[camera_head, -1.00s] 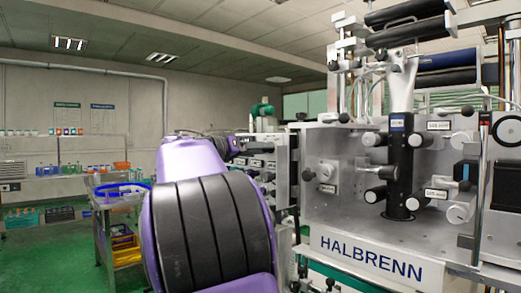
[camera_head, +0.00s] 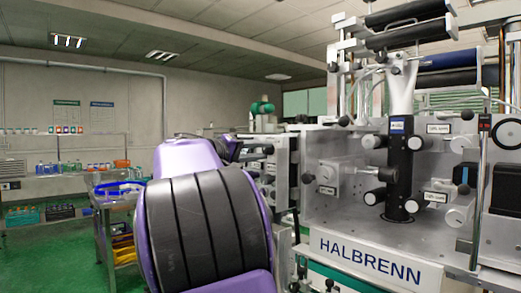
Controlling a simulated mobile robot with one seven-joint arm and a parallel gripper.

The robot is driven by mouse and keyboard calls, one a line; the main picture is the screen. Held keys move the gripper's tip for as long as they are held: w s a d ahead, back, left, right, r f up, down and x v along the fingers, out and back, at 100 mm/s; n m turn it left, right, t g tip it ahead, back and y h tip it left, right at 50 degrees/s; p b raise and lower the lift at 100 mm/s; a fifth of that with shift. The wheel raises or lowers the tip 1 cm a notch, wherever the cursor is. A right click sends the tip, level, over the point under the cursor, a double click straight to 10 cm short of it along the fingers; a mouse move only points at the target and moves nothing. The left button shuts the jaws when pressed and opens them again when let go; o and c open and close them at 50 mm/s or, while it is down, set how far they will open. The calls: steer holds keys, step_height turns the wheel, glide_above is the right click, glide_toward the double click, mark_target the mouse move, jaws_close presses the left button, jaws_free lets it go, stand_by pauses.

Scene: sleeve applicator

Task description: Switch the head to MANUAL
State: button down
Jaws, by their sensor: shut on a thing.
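The sleeve applicator (camera_head: 320,222), a grey metal machine marked HALBRENN, fills the right half of the view. Its front plate carries several black and silver knobs, a dark upright column (camera_head: 399,175) and small white labels. A dark knob (camera_head: 307,178) sticks out at the plate's left side, beside a small label (camera_head: 327,190). The label lettering is too small to read, so I cannot tell which control bears MANUAL. My purple and black arm stands large in front, left of the machine. My gripper does not show; the arm hides the area behind it.
A metal cart (camera_head: 116,203) with blue and yellow bins stands left of my arm. Green floor (camera_head: 60,262) is open at lower left. Rollers (camera_head: 405,12) rise above the machine.

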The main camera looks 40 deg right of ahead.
stand_by(0.3)
steer(key=c, duration=0.6)
jaws_free()
steer(key=shift+a, duration=0.1)
steer(key=s+a, duration=0.1)
steer(key=a, duration=1.6)
steer(key=shift+s, duration=0.15)
steer(key=shift+a, duration=0.1)
